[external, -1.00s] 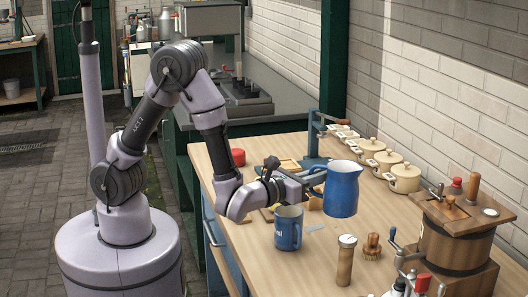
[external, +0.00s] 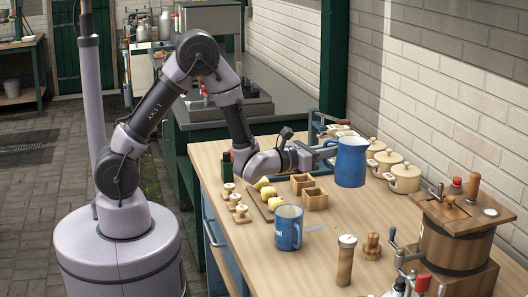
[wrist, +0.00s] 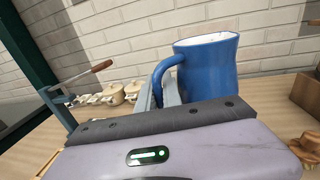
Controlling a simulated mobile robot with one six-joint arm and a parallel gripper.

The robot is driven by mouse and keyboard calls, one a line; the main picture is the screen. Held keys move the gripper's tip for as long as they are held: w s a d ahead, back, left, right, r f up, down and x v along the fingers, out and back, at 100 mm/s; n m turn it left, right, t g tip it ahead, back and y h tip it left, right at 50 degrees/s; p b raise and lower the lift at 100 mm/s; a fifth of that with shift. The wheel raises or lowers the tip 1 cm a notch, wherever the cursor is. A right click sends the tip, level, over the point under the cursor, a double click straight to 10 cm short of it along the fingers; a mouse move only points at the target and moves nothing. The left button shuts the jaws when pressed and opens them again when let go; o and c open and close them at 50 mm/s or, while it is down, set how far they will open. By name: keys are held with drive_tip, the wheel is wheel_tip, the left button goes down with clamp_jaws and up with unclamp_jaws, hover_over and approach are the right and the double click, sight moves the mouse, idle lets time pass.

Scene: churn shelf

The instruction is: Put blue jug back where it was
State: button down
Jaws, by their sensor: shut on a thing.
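The blue jug (external: 351,163) is upright near the back of the wooden table, in front of the row of cream pots. My gripper (external: 328,151) reaches it from the left and is shut on its handle. In the wrist view the jug (wrist: 209,65) stands beyond my gripper (wrist: 165,92), its handle between the fingers. The jug's base is at or just above the tabletop; I cannot tell whether it touches. A second blue vessel, a mug with white lettering (external: 288,228), stands nearer the front.
Cream lidded pots (external: 404,177) line the wall side. Small wooden boxes (external: 314,199) and a board with yellow lumps (external: 264,202) lie left of the jug. A wooden churn (external: 455,243), a brush (external: 372,246) and a wooden cylinder (external: 345,260) stand at the right. Some table between is clear.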

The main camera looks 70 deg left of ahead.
sight(353, 164)
drive_tip(key=w+d+r+n+g+y+p, duration=0.1)
drive_tip(key=w+r+n+g+y+p, duration=0.1)
drive_tip(key=w+n+y+p, duration=0.3)
drive_tip(key=d+f+n+g+y, duration=0.1)
drive_tip(key=d+f+y, duration=0.1)
drive_tip(key=s+d+f+n+g+y+p, duration=0.1)
drive_tip(key=g+y, duration=0.1)
drive_tip(key=y, duration=0.1)
drive_tip(key=shift+d+f+n+g+y, duration=0.3)
drive_tip(key=shift+d+f, duration=0.1)
drive_tip(key=shift+s+d+f, duration=0.15)
drive_tip(key=shift+s+f, duration=0.05)
drive_tip(key=shift+f, duration=0.1)
wheel_tip(353, 164, down, 10)
drive_tip(key=b, duration=0.3)
drive_tip(key=shift+b, duration=0.4)
drive_tip(key=shift+r, duration=0.15)
